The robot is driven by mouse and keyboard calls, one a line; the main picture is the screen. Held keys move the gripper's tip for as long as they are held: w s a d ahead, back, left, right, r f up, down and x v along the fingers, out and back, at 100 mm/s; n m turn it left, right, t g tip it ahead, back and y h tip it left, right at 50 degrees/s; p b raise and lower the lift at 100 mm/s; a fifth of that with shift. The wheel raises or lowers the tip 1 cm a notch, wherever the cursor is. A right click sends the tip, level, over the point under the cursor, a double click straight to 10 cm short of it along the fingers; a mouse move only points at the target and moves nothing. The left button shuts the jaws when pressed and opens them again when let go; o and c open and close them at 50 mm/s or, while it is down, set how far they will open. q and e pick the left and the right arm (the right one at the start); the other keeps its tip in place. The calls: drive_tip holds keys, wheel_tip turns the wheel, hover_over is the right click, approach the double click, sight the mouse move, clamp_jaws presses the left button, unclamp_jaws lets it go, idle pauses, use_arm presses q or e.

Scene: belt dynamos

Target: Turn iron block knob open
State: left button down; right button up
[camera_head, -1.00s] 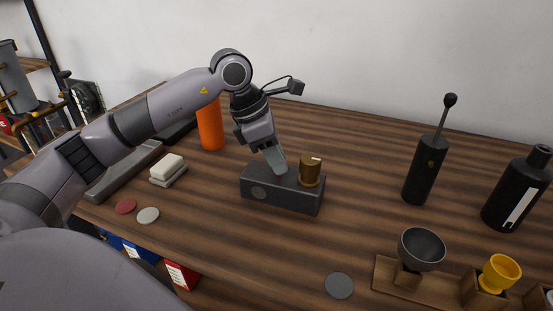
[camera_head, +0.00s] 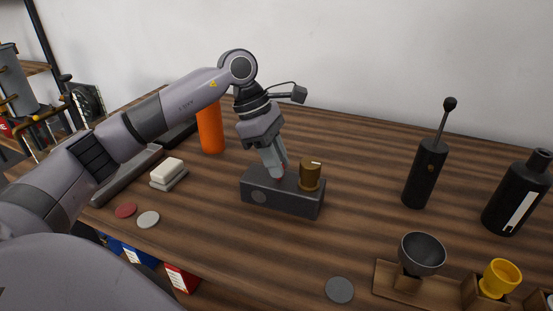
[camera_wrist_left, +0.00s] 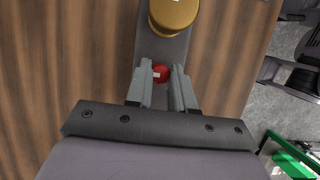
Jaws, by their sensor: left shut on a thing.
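A dark grey iron block (camera_head: 282,200) sits on the wooden table in the middle of the head view. A brass knob (camera_head: 311,174) with a white mark stands on its right part; it also shows at the top of the left wrist view (camera_wrist_left: 174,16). A red knob (camera_wrist_left: 160,74) with a small white mark is on the same block. My left gripper (camera_head: 278,178) comes down on the block left of the brass knob. Its fingers (camera_wrist_left: 160,80) are shut on the red knob, one on each side. In the head view the fingers mostly hide the red knob.
An orange cylinder (camera_head: 210,130) stands behind my left arm. A white soap-like bar (camera_head: 167,169) and discs (camera_head: 148,219) lie left of the block. A black grinder (camera_head: 425,172), a black bottle (camera_head: 519,192) and a wooden cup stand (camera_head: 385,274) are at right.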

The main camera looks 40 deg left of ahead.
sight(264, 175)
use_arm(q)
drive_tip(key=c, duration=1)
unclamp_jaws()
drive_tip(key=shift+r, duration=0.1)
drive_tip(key=v, duration=0.7)
drive_tip(key=shift+s, duration=0.1)
